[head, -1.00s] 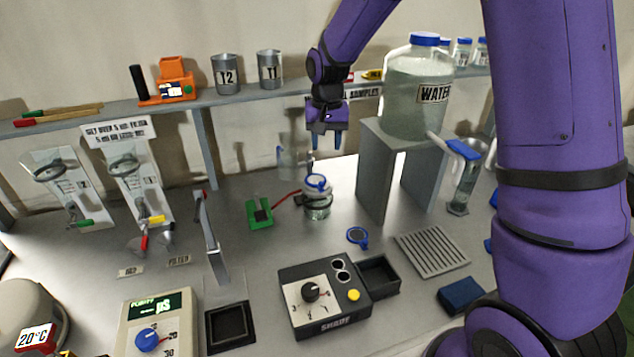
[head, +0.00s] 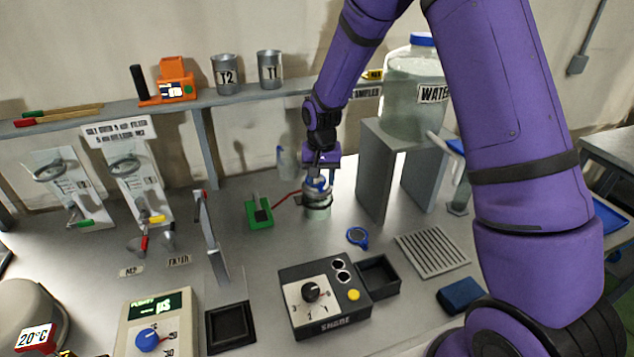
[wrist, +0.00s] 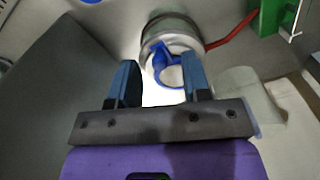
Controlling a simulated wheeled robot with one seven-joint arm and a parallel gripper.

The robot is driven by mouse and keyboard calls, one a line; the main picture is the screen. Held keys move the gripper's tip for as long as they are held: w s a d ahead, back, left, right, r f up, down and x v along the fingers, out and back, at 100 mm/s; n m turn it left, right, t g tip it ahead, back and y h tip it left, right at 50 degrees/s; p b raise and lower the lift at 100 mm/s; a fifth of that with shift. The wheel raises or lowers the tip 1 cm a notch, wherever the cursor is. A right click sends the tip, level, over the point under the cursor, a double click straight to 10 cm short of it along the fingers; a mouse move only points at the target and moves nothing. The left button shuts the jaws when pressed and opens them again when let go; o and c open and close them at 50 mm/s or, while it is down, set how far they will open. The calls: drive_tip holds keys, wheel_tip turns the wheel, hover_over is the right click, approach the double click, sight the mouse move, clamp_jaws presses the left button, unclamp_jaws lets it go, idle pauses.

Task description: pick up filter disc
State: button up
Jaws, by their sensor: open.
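A blue-rimmed disc with a small tab (wrist: 172,68) lies on top of a round jar (wrist: 176,27) in the wrist view. In the head view the jar (head: 317,211) stands on the bench, its top largely hidden by my gripper (head: 318,182). My gripper also shows in the wrist view (wrist: 161,72). It is open, pointing down over the jar, with the disc seen between and just beyond its fingertips. I cannot tell whether a finger touches the disc. A second blue ring-shaped disc (head: 357,237) lies flat on the bench, right of the jar.
A green block (head: 260,213) with a red hose to the jar stands close on the left. A grey stand (head: 374,170) bearing a water jug (head: 414,100) rises on the right. A black control box (head: 322,297) and a slotted grey plate (head: 433,252) lie in front.

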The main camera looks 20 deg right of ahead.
drive_tip(key=shift+f, duration=0.7)
drive_tip(key=shift+c, duration=0.4)
clamp_jaws()
drive_tip(key=shift+r, duration=0.15)
